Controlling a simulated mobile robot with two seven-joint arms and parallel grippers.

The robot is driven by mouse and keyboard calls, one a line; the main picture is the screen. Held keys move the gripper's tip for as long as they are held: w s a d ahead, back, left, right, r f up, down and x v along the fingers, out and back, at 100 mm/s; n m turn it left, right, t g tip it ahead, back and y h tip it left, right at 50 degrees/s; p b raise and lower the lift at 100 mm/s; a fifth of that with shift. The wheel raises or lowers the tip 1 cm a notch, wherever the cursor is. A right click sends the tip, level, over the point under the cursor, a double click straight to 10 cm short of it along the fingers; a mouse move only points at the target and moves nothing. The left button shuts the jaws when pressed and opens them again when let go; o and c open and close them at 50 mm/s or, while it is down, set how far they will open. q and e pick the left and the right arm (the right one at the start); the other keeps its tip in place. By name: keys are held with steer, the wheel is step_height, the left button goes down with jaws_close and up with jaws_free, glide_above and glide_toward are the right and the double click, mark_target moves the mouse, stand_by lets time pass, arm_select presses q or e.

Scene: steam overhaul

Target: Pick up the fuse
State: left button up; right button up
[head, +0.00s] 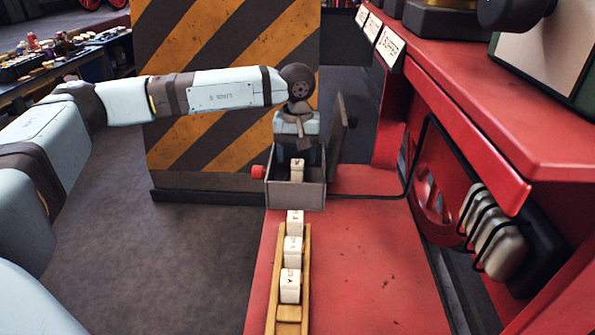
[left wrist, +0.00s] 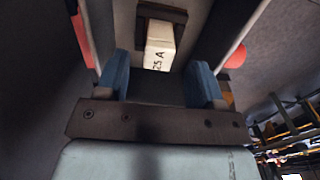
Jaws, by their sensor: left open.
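A white fuse (left wrist: 159,45) marked "25 A" sits in a dark holder inside the open grey box in the left wrist view. In the head view the fuse (head: 297,171) shows inside the grey box (head: 296,195). My left gripper (head: 298,155) points down into the box from above. Its blue fingers (left wrist: 160,80) are open, one on each side of the fuse's line, with a gap between them and the fuse. Whether the fingertips reach down beside the fuse is hard to tell. My right gripper is in neither view.
A wooden rack (head: 289,313) with several white fuses (head: 290,286) lies on the red surface (head: 370,270) in front of the box. The box's lid (head: 341,122) stands open at its right. A red knob (head: 257,172) sticks out at its left. A striped panel (head: 230,45) stands behind.

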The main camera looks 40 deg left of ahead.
mark_target(297, 162)
arm_select(q)
step_height(297, 162, down, 4)
steer(key=shift+r+p, duration=0.1)
steer(key=shift+p, duration=0.4)
steer(key=shift+f, duration=0.55)
steer(key=c, duration=1)
steer(key=shift+r, duration=0.1)
step_height(297, 162, up, 20)
steer(key=shift+f+b, duration=0.1)
steer(key=shift+b, duration=1)
